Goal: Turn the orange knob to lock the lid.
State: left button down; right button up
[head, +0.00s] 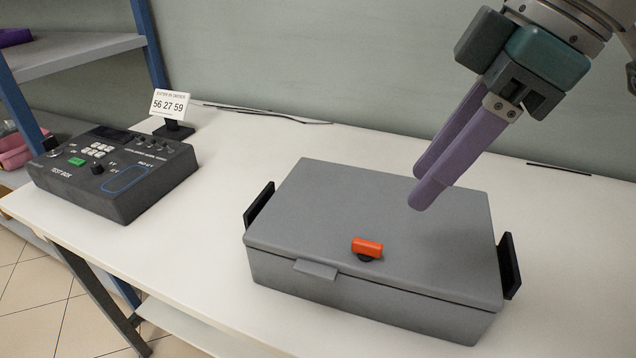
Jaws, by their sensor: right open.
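The grey box's lid (400,205) is down on the box, which stands on the white table. The orange knob (367,246) sits on top of the lid near its front edge, on a small dark base. Its bar lies roughly parallel to the lid's front edge. My right gripper (424,184) comes in from the upper right with purple fingers. It is open and empty, above the lid, up and to the right of the knob, and apart from it. My left gripper is not in view.
Black handles stand out at the box's left side (259,204) and right side (509,265). A dark test box (118,170) with buttons is at the left, by a small number sign (170,104). A shelf rack (75,52) stands far left. The table (222,150) is clear between them.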

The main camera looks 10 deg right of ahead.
aim_at(370, 243)
jog(key=b+x, duration=0.2)
jog(key=x, duration=0.8)
grip_shut()
dwell(0.4)
